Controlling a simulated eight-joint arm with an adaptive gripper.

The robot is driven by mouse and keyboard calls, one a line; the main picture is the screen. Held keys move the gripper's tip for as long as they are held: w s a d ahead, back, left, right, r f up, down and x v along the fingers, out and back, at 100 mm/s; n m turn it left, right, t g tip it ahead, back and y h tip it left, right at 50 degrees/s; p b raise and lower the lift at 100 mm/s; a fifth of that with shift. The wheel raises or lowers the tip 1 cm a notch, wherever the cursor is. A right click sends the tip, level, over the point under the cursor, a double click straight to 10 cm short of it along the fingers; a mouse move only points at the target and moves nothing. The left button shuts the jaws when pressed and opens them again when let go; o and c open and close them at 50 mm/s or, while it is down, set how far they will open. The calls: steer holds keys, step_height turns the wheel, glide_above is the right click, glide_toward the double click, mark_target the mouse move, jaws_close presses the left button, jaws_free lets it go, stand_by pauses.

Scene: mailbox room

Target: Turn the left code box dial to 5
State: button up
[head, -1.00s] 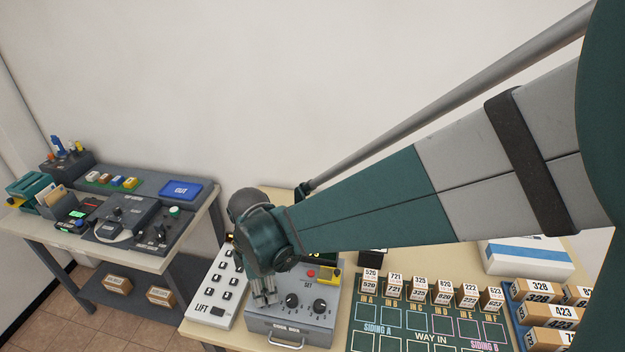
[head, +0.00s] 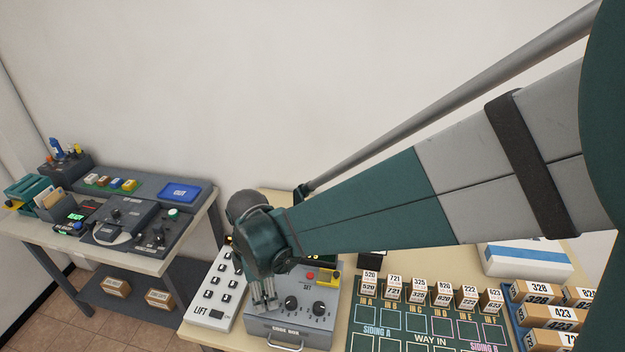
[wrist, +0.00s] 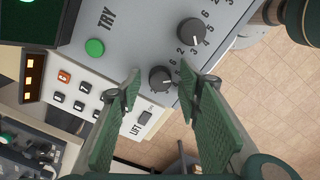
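The grey code box (head: 316,324) stands on the table below my arm. Two of its black dials show in the head view, a middle one (head: 291,303) and a right one (head: 318,308). My gripper (head: 265,305) hangs over the box's left side and hides the left dial there. In the wrist view, the left dial (wrist: 160,79) lies between my two open fingers (wrist: 160,82), beside the LIFT panel. Its white pointer mark shows, but its numbers are mostly hidden. I cannot tell whether the fingers touch it. Another dial (wrist: 190,31) is above it.
A white LIFT panel (head: 221,291) with black switches stands close to the box's left. A green TRY button (wrist: 95,47) is on the box. The siding board (head: 428,325) with several numbered blocks lies to the right. My arm hides part of the box's display.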

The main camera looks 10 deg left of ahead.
mark_target(264, 294)
step_height(264, 294, up, 12)
stand_by(0.8)
stand_by(0.3)
steer(key=w+d+r+m+t+y, duration=0.1)
steer(key=d+r+m+t, duration=0.15)
steer(key=d+m, duration=1)
steer(key=w+d+r+m+t, duration=0.2)
steer(key=d+r+m, duration=0.2)
steer(key=d, duration=1.7)
steer(key=s+d+f+m+t+h, duration=0.1)
steer(key=s+d+m, duration=0.4)
steer(key=d, duration=0.7)
steer(key=shift+m+t, duration=0.85)
steer(key=shift+m, duration=0.4)
